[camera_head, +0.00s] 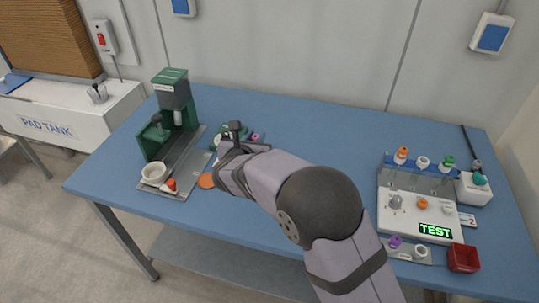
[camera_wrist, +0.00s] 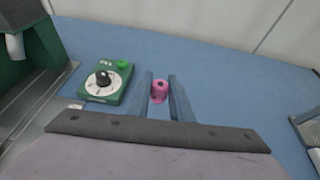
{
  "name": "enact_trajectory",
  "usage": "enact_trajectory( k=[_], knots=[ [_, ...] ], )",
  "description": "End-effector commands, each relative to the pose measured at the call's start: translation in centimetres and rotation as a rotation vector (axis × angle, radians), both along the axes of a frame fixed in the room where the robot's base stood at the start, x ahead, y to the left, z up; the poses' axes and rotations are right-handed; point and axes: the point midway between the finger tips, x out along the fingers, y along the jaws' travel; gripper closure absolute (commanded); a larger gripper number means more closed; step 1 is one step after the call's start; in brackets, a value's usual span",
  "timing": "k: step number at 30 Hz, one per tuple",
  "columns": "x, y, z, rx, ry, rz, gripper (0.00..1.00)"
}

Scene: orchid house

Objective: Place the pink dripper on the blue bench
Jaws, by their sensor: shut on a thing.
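The pink dripper (camera_wrist: 159,91) is a small pink piece with a dark hole in its top. In the wrist view it sits upright between the two fingers of my gripper (camera_wrist: 162,98), which is shut on it. In the head view a bit of the dripper (camera_head: 256,136) shows just behind my gripper (camera_head: 238,133). The blue bench (camera_head: 310,130) lies under and around it. I cannot tell whether the dripper touches the bench top.
A green control box (camera_wrist: 106,81) with a dial stands just left of the dripper. A green machine (camera_head: 175,100) with a white cup (camera_head: 153,173) is further left. A test rack (camera_head: 417,205) and red bin (camera_head: 464,258) stand right. The bench middle is clear.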

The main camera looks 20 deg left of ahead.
Motion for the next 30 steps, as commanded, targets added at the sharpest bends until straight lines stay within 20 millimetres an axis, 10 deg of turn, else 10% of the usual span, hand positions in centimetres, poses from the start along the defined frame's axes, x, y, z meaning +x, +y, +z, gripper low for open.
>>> enact_trajectory(
  k=[30],
  knots=[
    [0.0, 0.0, -7.3, 0.002, -0.002, -0.002, 1.0]
  ],
)
